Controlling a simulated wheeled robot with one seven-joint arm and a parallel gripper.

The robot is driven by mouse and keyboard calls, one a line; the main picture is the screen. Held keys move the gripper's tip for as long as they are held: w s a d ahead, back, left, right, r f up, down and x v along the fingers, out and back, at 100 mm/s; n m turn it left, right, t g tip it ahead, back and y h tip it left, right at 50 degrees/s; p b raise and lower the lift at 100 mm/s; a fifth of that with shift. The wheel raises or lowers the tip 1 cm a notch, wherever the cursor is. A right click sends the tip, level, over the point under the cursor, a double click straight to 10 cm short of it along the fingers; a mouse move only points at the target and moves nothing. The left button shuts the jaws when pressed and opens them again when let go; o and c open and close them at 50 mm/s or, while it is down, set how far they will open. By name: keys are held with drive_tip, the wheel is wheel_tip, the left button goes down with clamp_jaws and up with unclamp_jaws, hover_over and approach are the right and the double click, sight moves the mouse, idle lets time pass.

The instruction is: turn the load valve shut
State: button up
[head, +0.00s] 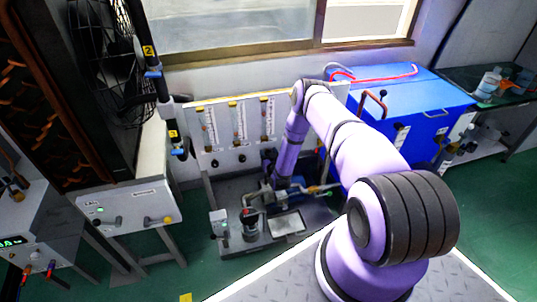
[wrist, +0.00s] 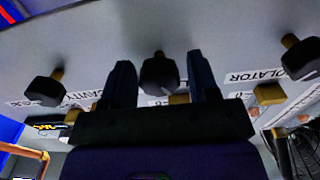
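In the wrist view, a black knob (wrist: 159,74) on a brass stem stands out from a pale panel. My gripper (wrist: 163,72) has its two dark fingers spread, one on each side of this knob, with gaps visible on both sides. The label by this knob is mostly hidden behind my gripper, so I cannot read its name. In the head view, my gripper (head: 268,158) is at the lower part of the flowmeter panel (head: 224,143), and the knob there is hidden by it.
In the head view, pumps and pipework (head: 250,222) sit below the panel. A blue cabinet (head: 415,100) stands to the right.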

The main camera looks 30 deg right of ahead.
drive_tip(key=c, duration=0.7)
drive_tip(key=shift+m, duration=0.4)
drive_tip(key=m, duration=0.4)
drive_tip(key=shift+d+m, duration=0.1)
drive_tip(key=shift+m, duration=0.3)
drive_tip(key=m, duration=0.6)
drive_tip(key=shift+s+d+f, duration=0.1)
drive_tip(key=m, duration=0.6)
drive_tip(key=shift+f+m, duration=0.1)
drive_tip(key=shift+m, duration=0.2)
drive_tip(key=m, duration=0.6)
drive_tip(key=shift+f+m, duration=0.1)
drive_tip(key=shift+m, duration=0.3)
